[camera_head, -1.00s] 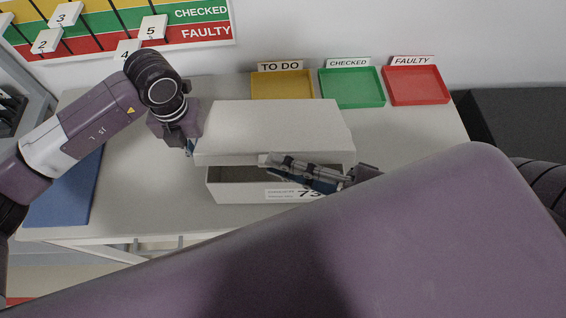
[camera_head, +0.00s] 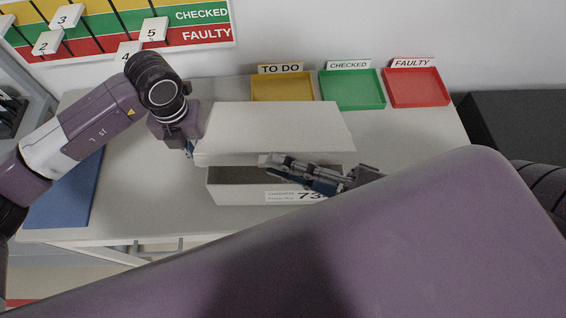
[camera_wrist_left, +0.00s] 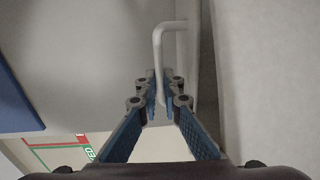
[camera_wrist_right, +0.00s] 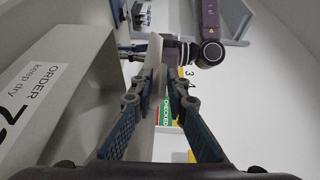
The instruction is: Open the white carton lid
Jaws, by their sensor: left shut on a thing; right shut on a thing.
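The white carton (camera_head: 235,191) stands on the grey table with a printed label on its front. Its white lid (camera_head: 270,127) is tilted, with the front edge raised over a dark gap. My right gripper (camera_head: 266,161) is at this front edge. In the right wrist view, its fingers (camera_wrist_right: 164,78) are shut on the lid's thin edge (camera_wrist_right: 153,101). My left gripper (camera_head: 190,149) is at the carton's left end, its fingertips mostly hidden in the head view. In the left wrist view, its fingers (camera_wrist_left: 160,88) are shut on a white bar handle (camera_wrist_left: 158,48). The carton's contents are hidden.
Yellow (camera_head: 282,88), green (camera_head: 352,89) and red (camera_head: 416,87) trays stand behind the carton by the wall. A blue mat (camera_head: 62,195) lies at the table's left. My right arm hides the front right of the table.

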